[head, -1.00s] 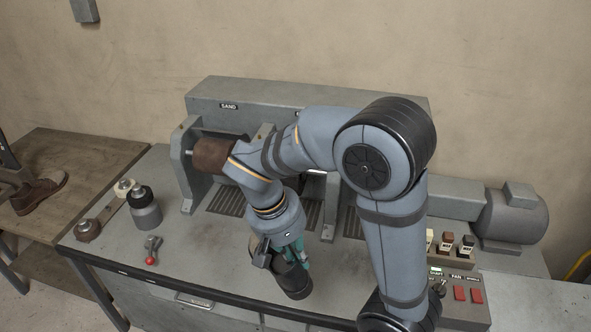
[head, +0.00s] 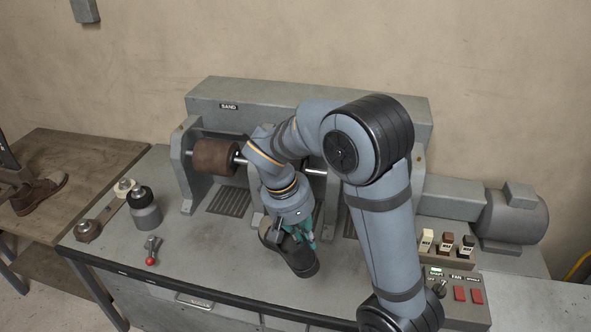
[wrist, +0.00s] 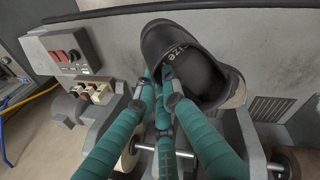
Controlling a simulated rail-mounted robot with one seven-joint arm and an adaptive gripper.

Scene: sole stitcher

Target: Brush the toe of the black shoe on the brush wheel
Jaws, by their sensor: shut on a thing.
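The black shoe (head: 303,263) hangs from my gripper (head: 303,232) above the front of the grey bench. Its rounded dark end points to the bench's front edge, and the shoe is tilted. In the wrist view the shoe (wrist: 205,42) shows its open top and a lettered insole; the teal fingers of my gripper (wrist: 160,85) are shut on its near side. A pale tan wheel (wrist: 127,160) on the shaft, possibly the brush wheel, shows partly behind the fingers. In the head view my arm hides that part of the machine.
A brown roller (head: 214,158) sits under the SAND label at left. Switches and red buttons (head: 468,294) are at right. A brown shoe (head: 38,194) lies on the wooden table.

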